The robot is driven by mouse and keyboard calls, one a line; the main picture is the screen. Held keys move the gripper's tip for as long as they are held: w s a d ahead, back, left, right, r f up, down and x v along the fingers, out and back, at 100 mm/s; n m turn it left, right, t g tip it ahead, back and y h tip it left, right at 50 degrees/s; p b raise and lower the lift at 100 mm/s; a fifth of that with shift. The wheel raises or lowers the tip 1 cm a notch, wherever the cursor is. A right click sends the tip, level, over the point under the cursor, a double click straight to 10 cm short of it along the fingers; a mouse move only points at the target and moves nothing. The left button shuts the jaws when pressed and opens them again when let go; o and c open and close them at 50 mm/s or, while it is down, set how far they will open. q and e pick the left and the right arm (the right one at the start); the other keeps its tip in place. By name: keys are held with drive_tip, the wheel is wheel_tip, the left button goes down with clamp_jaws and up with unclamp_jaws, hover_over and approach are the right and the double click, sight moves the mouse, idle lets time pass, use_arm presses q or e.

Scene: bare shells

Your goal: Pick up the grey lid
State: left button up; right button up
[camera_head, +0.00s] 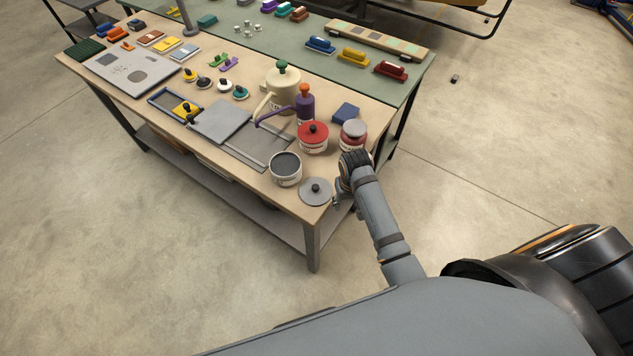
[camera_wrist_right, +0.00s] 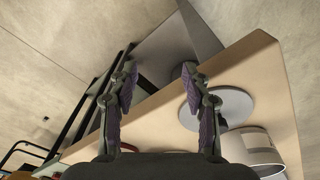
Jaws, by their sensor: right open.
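The grey lid (camera_head: 315,197) is a flat round disc with a black knob. It lies near the front right corner of the wooden table (camera_head: 205,154), beside the open grey pot (camera_head: 285,170). In the right wrist view the lid (camera_wrist_right: 238,106) is right of centre, partly hidden by one finger; its knob cannot be made out clearly there. My right gripper (camera_head: 338,202) is just right of the lid at the table's corner. Its fingers (camera_wrist_right: 162,82) are spread with nothing between them, over the table edge. My left gripper is not in view.
A red-lidded pot (camera_head: 313,138) and a red pot with a grey top (camera_head: 354,135) stand behind the lid. A purple bottle (camera_head: 305,108) and cream jug (camera_head: 283,92) stand farther back. The grey pot shows in the wrist view (camera_wrist_right: 252,145). Floor beyond the corner is clear.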

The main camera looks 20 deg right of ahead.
wheel_tip(320, 180, up, 8)
drive_tip(key=w+a+p, duration=0.1)
drive_tip(key=w, duration=0.1)
drive_tip(key=g, duration=0.3)
approach(315, 186)
drive_tip(key=shift+s+d+f+y+p, duration=0.15)
drive_tip(key=shift+d+f+p, duration=0.1)
drive_tip(key=shift+f, duration=0.6)
drive_tip(key=shift+s+d+f+y+p, duration=0.15)
drive_tip(key=shift+d+f, duration=0.1)
drive_tip(key=shift+f, duration=0.6)
drive_tip(key=shift+a+f, duration=0.1)
drive_tip(key=shift+f, duration=0.1)
drive_tip(key=f, duration=0.2)
drive_tip(key=s+f+p, duration=0.1)
drive_tip(key=f, duration=0.1)
drive_tip(key=shift+a+p, duration=0.2)
drive_tip(key=shift+p, duration=0.1)
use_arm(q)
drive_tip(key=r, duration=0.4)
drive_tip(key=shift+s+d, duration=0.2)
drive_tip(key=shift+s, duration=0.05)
use_arm(e)
drive_tip(key=shift+f, duration=0.3)
clamp_jaws()
